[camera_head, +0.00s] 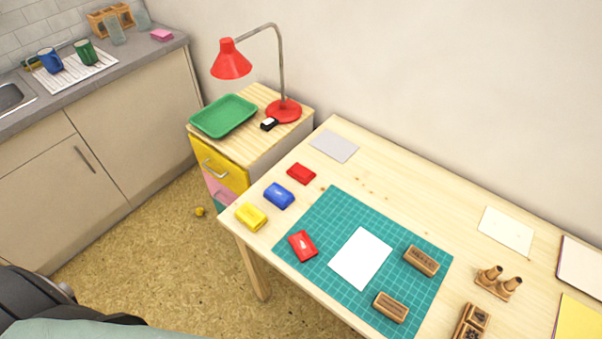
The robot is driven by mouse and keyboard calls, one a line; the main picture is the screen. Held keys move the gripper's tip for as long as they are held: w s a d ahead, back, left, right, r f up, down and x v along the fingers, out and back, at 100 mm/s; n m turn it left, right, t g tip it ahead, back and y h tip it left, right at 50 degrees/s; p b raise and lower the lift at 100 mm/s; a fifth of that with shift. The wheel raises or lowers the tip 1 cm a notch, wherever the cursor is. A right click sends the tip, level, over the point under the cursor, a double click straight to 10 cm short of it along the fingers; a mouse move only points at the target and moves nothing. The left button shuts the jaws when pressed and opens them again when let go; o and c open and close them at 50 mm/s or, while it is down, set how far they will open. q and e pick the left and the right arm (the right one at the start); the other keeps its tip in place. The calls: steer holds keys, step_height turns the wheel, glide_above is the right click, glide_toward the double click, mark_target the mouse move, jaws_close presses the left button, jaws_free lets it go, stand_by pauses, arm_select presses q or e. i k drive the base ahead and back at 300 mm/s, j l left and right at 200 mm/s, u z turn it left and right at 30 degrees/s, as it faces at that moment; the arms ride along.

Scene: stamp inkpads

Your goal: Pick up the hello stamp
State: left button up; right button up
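A wooden block stamp (421,260) with dark lettering that looks like HELLO lies on the right part of the green cutting mat (330,208). A second wooden block stamp (391,307) lies on the mat's near edge; its marking is too small to read. A white sheet of paper (361,258) lies on the mat to the left of both stamps. Neither of my grippers shows in the head view.
Red (301,174), blue (279,196) and yellow (251,216) inkpads line the table's left side; another red inkpad (302,246) is on the mat. A wooden holder (498,283) with two round-handled stamps and a stamp box (471,322) stand right of the mat.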

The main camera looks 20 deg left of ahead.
mark_target(416, 257)
steer(key=j+z, duration=0.35)
steer(key=k+j+z, duration=0.15)
steer(key=j+z, duration=0.25)
steer(key=j, duration=0.15)
